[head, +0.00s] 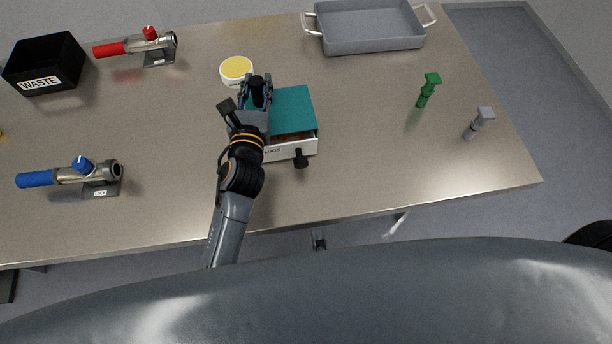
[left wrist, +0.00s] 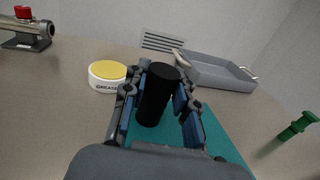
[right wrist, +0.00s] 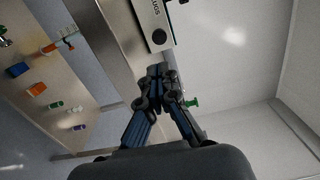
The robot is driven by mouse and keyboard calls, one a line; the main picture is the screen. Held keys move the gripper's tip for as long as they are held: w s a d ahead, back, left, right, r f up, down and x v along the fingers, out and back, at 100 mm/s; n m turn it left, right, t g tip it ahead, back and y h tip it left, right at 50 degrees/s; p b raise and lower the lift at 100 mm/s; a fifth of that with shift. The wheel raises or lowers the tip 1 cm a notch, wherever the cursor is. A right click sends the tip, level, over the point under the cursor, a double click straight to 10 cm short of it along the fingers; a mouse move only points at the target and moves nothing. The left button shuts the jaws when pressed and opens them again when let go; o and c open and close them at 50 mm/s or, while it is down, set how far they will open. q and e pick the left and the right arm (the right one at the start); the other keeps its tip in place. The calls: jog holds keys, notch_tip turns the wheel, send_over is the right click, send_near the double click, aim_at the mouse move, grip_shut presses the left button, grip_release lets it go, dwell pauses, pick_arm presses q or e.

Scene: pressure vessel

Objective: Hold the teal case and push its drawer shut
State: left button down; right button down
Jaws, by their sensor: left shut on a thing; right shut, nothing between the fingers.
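The teal case (head: 293,108) stands on the steel table. Its white drawer (head: 280,153) is part way out toward me, with a strip of its inside showing. A black knob (head: 301,159) is on the drawer front. My left gripper (head: 257,88) is shut on the black post (left wrist: 157,92) on top of the case; the teal top (left wrist: 215,140) shows around it. My right gripper (right wrist: 165,72) is shut and empty, in front of the table edge. The drawer front (right wrist: 150,12) and its knob (right wrist: 158,37) show beyond its fingertips, apart from them.
A grease tub (head: 236,70) stands just behind the case. A blue-handled valve (head: 85,175), a red-handled valve (head: 150,45) and a black waste bin (head: 45,65) are at left. A grey tray (head: 372,30), a green plug (head: 428,90) and a grey plug (head: 480,122) are at right.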

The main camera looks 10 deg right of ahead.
aim_at(302, 165)
jog(key=w, duration=1.4)
jog(key=shift+a, duration=0.2)
jog(key=shift+w, duration=1.5)
jog(key=shift+a, duration=0.1)
pick_arm(q)
jog(key=shift+d+f, duration=0.1)
pick_arm(e)
jog(key=shift+s, duration=0.1)
pick_arm(q)
jog(key=shift+s, duration=0.1)
pick_arm(e)
jog(key=shift+s, duration=0.2)
pick_arm(q)
jog(key=shift+f, duration=0.15)
pick_arm(e)
jog(key=s, duration=1.3)
jog(key=shift+s+d, duration=0.3)
jog(key=shift+s, duration=0.05)
jog(key=shift+f, duration=0.1)
